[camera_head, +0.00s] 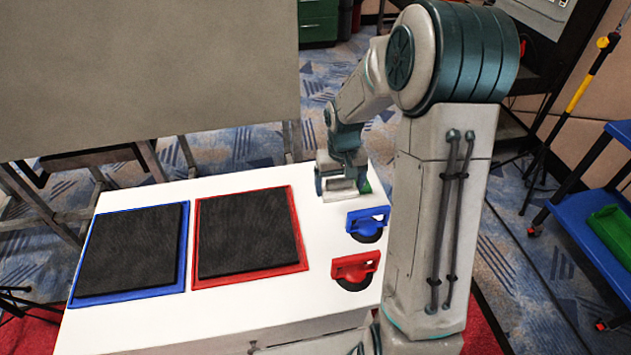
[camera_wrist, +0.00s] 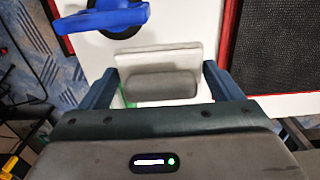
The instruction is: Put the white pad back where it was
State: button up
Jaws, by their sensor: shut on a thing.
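The white pad (camera_wrist: 140,56), a pale flat plate with a grey block-shaped grip (camera_wrist: 160,85), lies between my fingers in the wrist view. My gripper (camera_wrist: 160,88) is shut on its grip. In the head view my gripper (camera_head: 338,186) points down at the far right part of the white table, and the pad (camera_head: 343,197) shows as a pale edge beneath it. I cannot tell whether the pad touches the table. A green thing (camera_head: 364,186) shows just right of the gripper and is mostly hidden.
On the white table (camera_head: 318,250) lie a blue-framed black panel (camera_head: 130,250) and a red-framed one (camera_head: 248,232). A blue-handled suction cup (camera_head: 367,220) and a red-handled one (camera_head: 355,268) stand nearer, beside my arm. A large grey panel (camera_head: 150,70) stands behind the table.

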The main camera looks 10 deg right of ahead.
jog(key=w+a+f, duration=0.1)
jog(key=w+f, duration=0.1)
jog(key=w, duration=0.1)
jog(key=w+a+f+p, duration=0.1)
jog(key=w+f, duration=0.1)
jog(key=w, duration=0.1)
jog(key=w+a+f, duration=0.1)
jog(key=w+f, duration=0.1)
jog(key=w, duration=0.2)
jog(key=shift+f+p, duration=0.25)
jog(key=shift+p, duration=0.15)
jog(key=shift+w+f+p, duration=0.1)
jog(key=shift+f+p, duration=0.35)
jog(key=shift+f, duration=1.6)
jog(key=shift+f, duration=0.25)
jog(key=o, duration=0.8)
jog(key=shift+r, duration=0.1)
